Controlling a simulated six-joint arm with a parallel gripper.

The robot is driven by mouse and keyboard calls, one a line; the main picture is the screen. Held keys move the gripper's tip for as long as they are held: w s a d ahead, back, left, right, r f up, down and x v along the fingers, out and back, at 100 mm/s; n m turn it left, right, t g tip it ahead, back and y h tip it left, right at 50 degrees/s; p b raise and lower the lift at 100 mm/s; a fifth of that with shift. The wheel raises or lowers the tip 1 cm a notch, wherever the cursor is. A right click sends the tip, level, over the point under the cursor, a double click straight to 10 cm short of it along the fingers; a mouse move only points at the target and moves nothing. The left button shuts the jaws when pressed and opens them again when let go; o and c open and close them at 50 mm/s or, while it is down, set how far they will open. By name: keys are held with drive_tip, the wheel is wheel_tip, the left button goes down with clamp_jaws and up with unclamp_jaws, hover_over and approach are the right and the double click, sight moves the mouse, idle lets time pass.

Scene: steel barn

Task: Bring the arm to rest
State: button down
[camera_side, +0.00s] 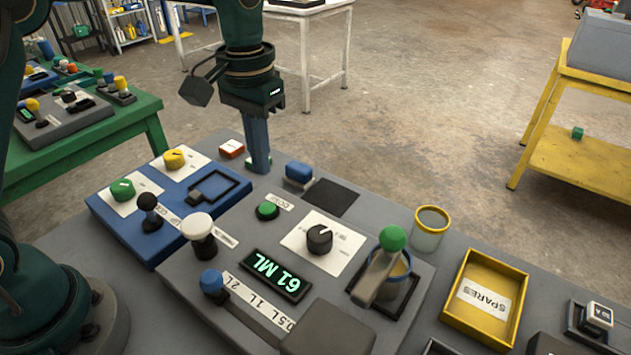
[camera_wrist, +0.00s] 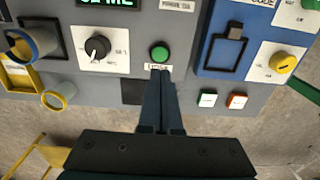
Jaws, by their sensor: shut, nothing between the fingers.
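My gripper (camera_side: 260,166) points straight down at the back edge of the grey control bench (camera_side: 225,262). Its two blue fingers are shut with nothing between them. In the side view the tips are between a red-and-white switch (camera_side: 231,148) and a blue block (camera_side: 298,172). Whether the tips touch the bench is hard to tell. In the wrist view the closed fingers (camera_wrist: 160,74) point toward a green button (camera_wrist: 160,54) and overlap its label.
A blue panel (camera_side: 130,222) with green and yellow knobs is at left. A black dial (camera_side: 319,239), green-topped lever (camera_side: 392,238), glass jar (camera_side: 430,232) and yellow spares tray (camera_side: 448,312) stand rightward. The display (camera_side: 277,275) reads 61 ML. Open floor lies behind the bench.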

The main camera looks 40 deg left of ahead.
drive_tip(key=s+a+r+t, duration=0.2)
drive_tip(key=s+r+t, duration=0.1)
drive_tip(key=s+r, duration=0.5)
drive_tip(key=s+a+f+t, duration=0.1)
drive_tip(key=s+f+t, duration=0.1)
drive_tip(key=s+f, duration=0.2)
drive_tip(key=s, duration=0.3)
drive_tip(key=shift+s+a+f+t, duration=0.2)
drive_tip(key=shift+s+f+t, duration=0.1)
drive_tip(key=shift+s, duration=0.1)
idle(0.8)
